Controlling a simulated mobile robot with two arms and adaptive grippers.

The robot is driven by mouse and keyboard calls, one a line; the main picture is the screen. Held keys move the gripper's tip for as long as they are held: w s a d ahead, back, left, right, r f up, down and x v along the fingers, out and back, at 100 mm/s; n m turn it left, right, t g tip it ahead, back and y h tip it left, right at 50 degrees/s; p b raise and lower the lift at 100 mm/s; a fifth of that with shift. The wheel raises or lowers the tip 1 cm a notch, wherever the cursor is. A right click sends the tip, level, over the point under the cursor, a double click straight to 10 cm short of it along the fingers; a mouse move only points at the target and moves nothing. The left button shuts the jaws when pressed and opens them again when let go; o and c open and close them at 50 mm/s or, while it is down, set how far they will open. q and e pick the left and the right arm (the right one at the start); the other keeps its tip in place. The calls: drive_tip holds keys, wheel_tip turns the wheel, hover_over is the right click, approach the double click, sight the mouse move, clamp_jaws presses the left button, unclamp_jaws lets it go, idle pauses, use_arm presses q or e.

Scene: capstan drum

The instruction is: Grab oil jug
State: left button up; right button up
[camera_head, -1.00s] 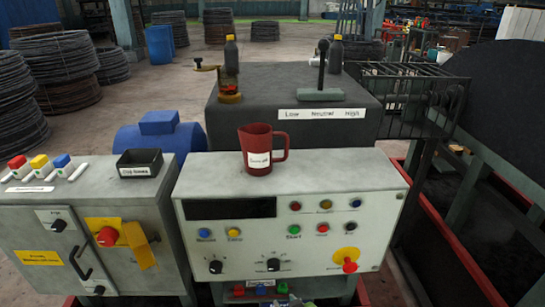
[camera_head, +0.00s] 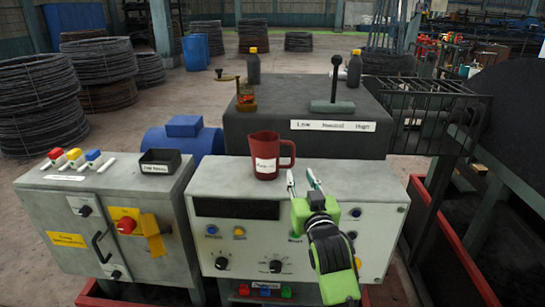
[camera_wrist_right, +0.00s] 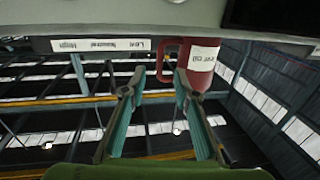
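The red oil jug (camera_head: 264,160) stands upright on top of the grey control console, with a white label on its front and its handle at the right. In the right wrist view the jug (camera_wrist_right: 199,65) appears upside down, its handle between the two fingertips in the picture. My right gripper (camera_head: 302,180) is open and empty, just right of and nearer than the jug. In the right wrist view its fingers (camera_wrist_right: 159,78) are spread apart. I see no contact with the jug. My left gripper is not in view.
The control console (camera_head: 225,180) has buttons and knobs on its front. A small black bin (camera_head: 160,162) stands on the left cabinet. Behind the jug is a dark gearbox (camera_head: 290,143) with a lever (camera_head: 335,80) and two dark bottles. Black railing (camera_head: 430,105) stands to the right.

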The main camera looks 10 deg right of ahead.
sight(293, 159)
drive_tip(key=w, duration=0.4)
drive_tip(key=shift+w+d+p, duration=0.1)
drive_tip(key=shift+w+p, duration=0.05)
drive_tip(key=shift+p, duration=0.25)
drive_tip(key=shift+w, duration=0.5)
drive_tip(key=shift+w+d+r+p, duration=0.15)
drive_tip(key=shift+w+p, duration=0.4)
drive_tip(key=shift+w, duration=0.15)
drive_tip(key=shift+w+d+p, duration=0.15)
drive_tip(key=shift+w+p, duration=0.45)
drive_tip(key=shift+w, duration=1.35)
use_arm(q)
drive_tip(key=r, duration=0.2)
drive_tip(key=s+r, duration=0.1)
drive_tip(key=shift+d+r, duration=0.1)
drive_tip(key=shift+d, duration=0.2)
use_arm(e)
clamp_jaws()
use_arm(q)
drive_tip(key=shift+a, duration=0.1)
